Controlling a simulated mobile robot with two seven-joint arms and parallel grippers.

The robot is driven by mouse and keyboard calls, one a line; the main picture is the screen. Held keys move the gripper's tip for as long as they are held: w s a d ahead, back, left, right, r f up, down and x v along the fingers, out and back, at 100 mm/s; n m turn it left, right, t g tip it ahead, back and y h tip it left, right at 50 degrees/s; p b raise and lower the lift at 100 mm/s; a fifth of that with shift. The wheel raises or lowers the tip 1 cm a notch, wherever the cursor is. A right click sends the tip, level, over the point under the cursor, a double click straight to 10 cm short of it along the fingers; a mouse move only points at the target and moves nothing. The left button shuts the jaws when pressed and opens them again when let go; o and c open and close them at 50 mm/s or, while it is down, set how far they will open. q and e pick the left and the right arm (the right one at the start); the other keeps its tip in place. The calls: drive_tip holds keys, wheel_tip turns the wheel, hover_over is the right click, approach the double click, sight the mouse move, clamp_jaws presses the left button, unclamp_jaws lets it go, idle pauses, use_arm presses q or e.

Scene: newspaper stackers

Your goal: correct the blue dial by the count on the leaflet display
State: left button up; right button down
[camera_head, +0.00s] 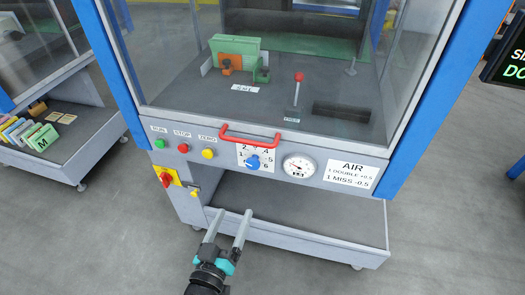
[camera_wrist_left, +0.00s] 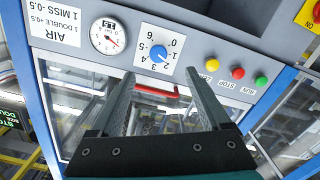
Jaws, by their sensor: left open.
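The blue dial (camera_head: 254,162) sits on a white numbered plate on the front panel of the machine. It also shows in the left wrist view (camera_wrist_left: 158,53), upside down, between and beyond my fingertips. The dial's exact setting is too small to tell. My left gripper (camera_head: 232,213) is open and empty, in front of and below the panel, apart from the dial. A dark display (camera_head: 511,66) with white and green text is cut off at the right edge, so its count cannot be read. My right gripper is out of view.
A red handle (camera_head: 250,136) sticks out just above the dial. A round gauge (camera_head: 299,166) and an AIR label (camera_head: 352,175) are right of it. Yellow (camera_head: 208,154), red (camera_head: 183,148) and green (camera_head: 159,143) buttons are left. An open tray (camera_head: 300,222) lies below.

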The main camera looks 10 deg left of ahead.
sight(251, 165)
use_arm(q)
drive_tip(key=w+b, duration=0.1)
drive_tip(key=w, duration=0.3)
drive_tip(key=w+r+b, duration=0.1)
drive_tip(key=w, duration=0.4)
drive_tip(key=w+b, duration=0.1)
drive_tip(key=w, duration=0.3)
drive_tip(key=shift+w+d+r+b, duration=0.15)
drive_tip(key=shift+w+d+b, duration=0.05)
drive_tip(key=shift+b, duration=0.2)
drive_tip(key=shift+w+b, duration=0.35)
drive_tip(key=shift+w, duration=0.85)
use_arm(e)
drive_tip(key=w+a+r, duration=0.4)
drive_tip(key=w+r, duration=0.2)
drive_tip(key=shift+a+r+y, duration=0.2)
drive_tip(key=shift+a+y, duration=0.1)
use_arm(q)
clamp_jaws()
